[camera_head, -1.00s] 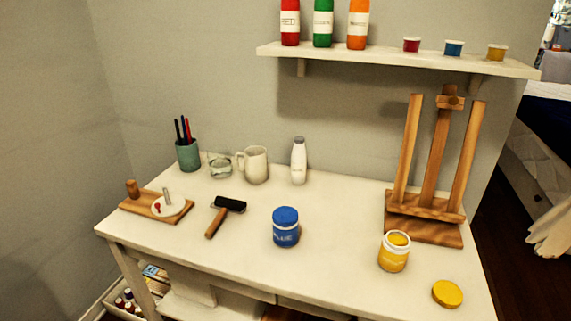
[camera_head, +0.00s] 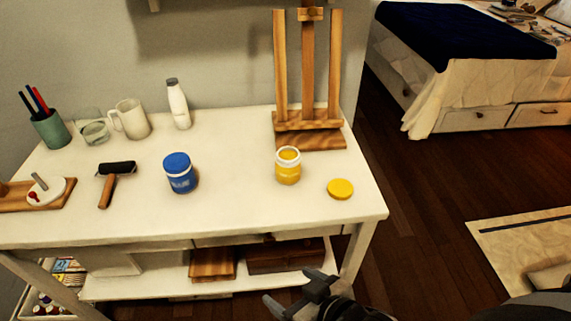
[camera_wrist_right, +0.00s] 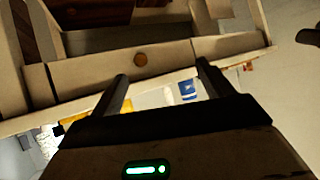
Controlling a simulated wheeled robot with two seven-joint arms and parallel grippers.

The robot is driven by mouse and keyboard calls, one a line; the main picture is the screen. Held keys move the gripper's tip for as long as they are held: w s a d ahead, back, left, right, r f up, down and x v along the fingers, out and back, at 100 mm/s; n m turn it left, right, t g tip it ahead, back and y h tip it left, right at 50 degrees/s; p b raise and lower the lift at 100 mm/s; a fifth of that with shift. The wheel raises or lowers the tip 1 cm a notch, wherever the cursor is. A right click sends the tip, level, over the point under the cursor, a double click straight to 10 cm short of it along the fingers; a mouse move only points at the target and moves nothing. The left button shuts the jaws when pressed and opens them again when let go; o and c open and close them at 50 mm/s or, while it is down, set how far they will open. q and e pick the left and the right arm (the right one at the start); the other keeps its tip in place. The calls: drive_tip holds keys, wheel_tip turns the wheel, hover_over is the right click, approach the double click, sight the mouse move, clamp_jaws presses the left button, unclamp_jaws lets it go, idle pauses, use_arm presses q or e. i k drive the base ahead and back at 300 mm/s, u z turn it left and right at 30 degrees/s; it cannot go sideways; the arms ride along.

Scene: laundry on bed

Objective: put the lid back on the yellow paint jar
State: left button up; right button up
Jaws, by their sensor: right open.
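The yellow paint jar (camera_head: 288,167) stands upright and open on the white table, with yellow paint showing at its top. Its yellow lid (camera_head: 340,189) lies flat on the tabletop to the right of the jar, apart from it, close to the table's right edge. My right gripper (camera_head: 293,290) is open and empty, low in front of the table and below its top. The right wrist view shows its two spread fingers (camera_wrist_right: 163,78) before a drawer front with a round knob. My left gripper is not in view.
A blue paint jar (camera_head: 181,173) with its lid on stands left of the yellow jar. A wooden easel (camera_head: 310,140) stands behind. A brayer (camera_head: 112,180), mug (camera_head: 131,120) and white bottle (camera_head: 178,104) are further left. The table's front edge (camera_head: 230,235) lies above my gripper.

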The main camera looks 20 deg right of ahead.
sight(287, 159)
drive_tip(key=u, duration=0.1)
drive_tip(key=k, duration=0.2)
drive_tip(key=z, duration=2.5)
drive_tip(key=i, duration=0.65)
drive_tip(key=u, duration=2.35)
